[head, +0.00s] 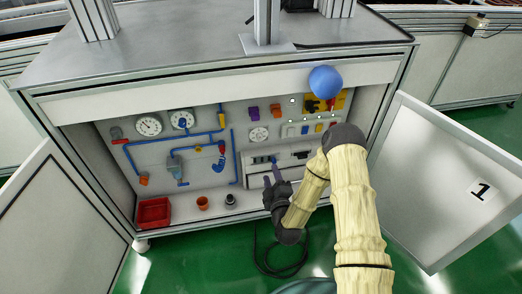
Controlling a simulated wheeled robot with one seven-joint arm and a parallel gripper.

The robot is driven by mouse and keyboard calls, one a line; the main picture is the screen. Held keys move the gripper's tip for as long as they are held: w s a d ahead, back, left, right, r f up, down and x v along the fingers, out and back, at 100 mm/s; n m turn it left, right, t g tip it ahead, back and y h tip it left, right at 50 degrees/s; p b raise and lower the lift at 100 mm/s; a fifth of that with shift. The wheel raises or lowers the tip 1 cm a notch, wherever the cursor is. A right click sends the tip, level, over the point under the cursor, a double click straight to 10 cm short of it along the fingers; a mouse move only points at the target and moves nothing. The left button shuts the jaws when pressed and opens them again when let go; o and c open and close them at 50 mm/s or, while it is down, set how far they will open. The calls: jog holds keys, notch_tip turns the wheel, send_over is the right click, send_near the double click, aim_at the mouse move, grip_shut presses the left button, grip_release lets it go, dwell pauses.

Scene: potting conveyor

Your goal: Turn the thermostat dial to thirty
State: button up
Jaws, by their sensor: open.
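A round white dial (258,134) with dark markings is on the middle of the grey panel inside the open cabinet; it looks like the thermostat dial. Its numbers and setting are too small to read. My gripper (272,176) is open, below and slightly right of the dial in the picture, in front of the lower part of the panel. It appears apart from the dial, and nothing shows between its fingers.
Two white gauges (149,126) and blue pipes (145,143) are on the left. Switches and coloured buttons (305,129) are on the right. A red bin (154,212) stands low left. Open doors (462,180) flank the cabinet. A blue ball (325,81) shows near the top edge.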

aim_at(260, 138)
jog(key=shift+r, duration=0.1)
jog(key=b+x, duration=0.6)
jog(key=x, duration=1)
jog(key=shift+w+f, duration=0.1)
jog(key=shift+f, duration=0.1)
jog(key=shift+w+a+r, duration=0.15)
jog(key=shift+w+a, duration=0.05)
jog(key=shift+w, duration=0.35)
grip_shut()
